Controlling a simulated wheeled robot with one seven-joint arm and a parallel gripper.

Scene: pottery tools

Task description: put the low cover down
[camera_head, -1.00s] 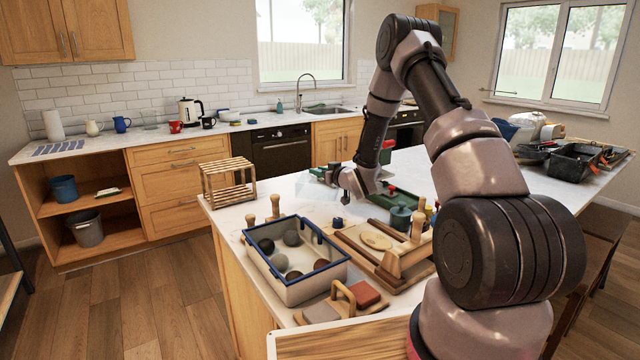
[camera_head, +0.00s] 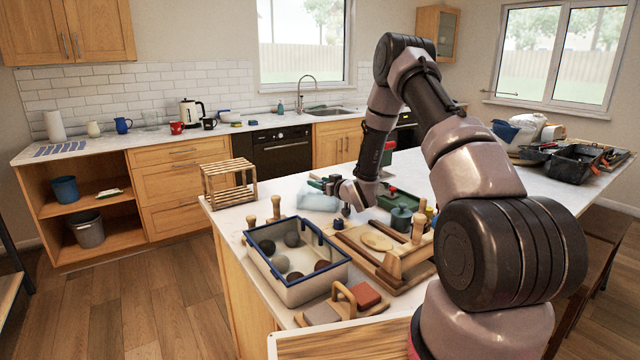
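I cannot single out the low cover with certainty. My gripper (camera_head: 345,208) points down over the island counter, behind the wooden board and right of a pale bluish translucent piece (camera_head: 317,201). Its fingertips are small and dark here, so I cannot tell whether they are open or shut on anything. A dark green round lidded pot (camera_head: 400,217) stands to the right of the gripper, and a green tray-like piece (camera_head: 392,198) lies behind it.
A grey bin with a blue rim (camera_head: 318,290) holds several balls at the front left. A wooden board (camera_head: 352,254) lies beside it. A wooden-handled tool (camera_head: 342,298) is in front. A slatted wooden crate (camera_head: 229,184) stands at the back left.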

